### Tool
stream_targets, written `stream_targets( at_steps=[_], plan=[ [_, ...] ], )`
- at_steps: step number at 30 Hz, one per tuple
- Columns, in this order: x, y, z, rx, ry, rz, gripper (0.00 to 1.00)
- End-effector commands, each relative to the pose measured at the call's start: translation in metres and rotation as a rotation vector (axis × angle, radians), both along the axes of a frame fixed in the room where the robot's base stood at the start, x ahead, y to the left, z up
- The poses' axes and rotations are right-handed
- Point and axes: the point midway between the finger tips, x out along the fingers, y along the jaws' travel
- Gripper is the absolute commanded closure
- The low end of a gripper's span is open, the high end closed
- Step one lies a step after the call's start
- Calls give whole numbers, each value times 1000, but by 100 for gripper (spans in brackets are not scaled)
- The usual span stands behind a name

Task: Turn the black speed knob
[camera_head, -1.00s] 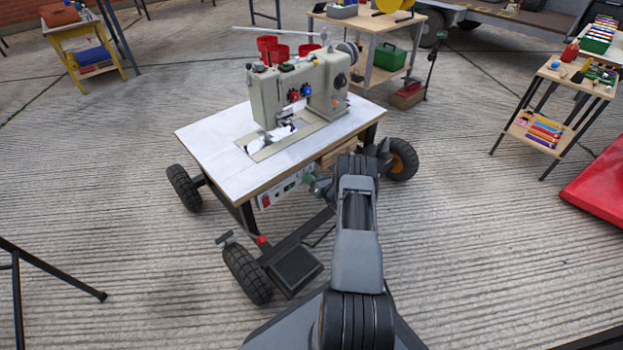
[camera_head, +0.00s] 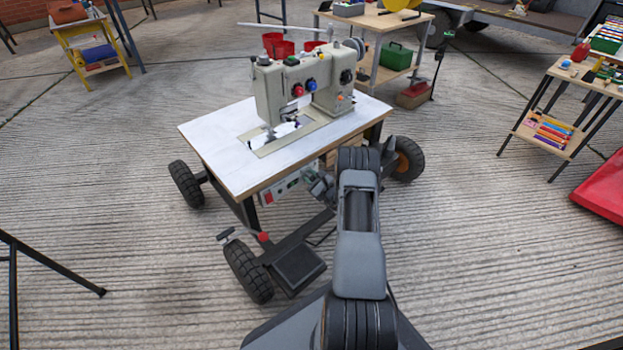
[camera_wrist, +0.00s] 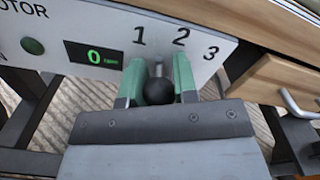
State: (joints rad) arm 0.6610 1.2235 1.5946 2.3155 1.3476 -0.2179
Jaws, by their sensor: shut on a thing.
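The black speed knob (camera_wrist: 158,91) is a round ball on a short pale stem, at the middle of the wrist view. It stands in front of the white control panel (camera_wrist: 52,22), below the printed numbers 1, 2 and 3. The green fingers of my gripper (camera_wrist: 160,78) lie on either side of the knob and are shut on it. The green display (camera_wrist: 94,55) on the panel reads 0. In the head view my gripper (camera_head: 318,184) is at the panel under the sewing table's front edge, and the knob is hidden there.
A sewing machine (camera_head: 284,92) stands on the white-topped wheeled table (camera_head: 215,140). A wooden drawer (camera_wrist: 275,82) with a metal handle is close to the right of my gripper. A foot pedal (camera_head: 297,266) and a wheel (camera_head: 247,271) are below.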

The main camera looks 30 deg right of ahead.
Motion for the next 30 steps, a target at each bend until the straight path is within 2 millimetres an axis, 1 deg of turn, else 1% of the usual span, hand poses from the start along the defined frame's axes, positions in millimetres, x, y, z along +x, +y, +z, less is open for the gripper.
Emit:
stream_targets(
  at_steps=[1, 6, 12, 27, 28, 30],
  plan=[
    [0, 2, -3, -22, -1, 2, 97],
    [-1, 4, -3, -92, -12, 3, 97],
    [-1, 5, -3, -136, -18, 3, 97],
    [-1, 6, -4, -148, -18, 4, 97],
    [-1, 6, -4, -148, -18, 4, 70],
    [-1, 6, -3, -148, -18, 3, 63]
  ],
)
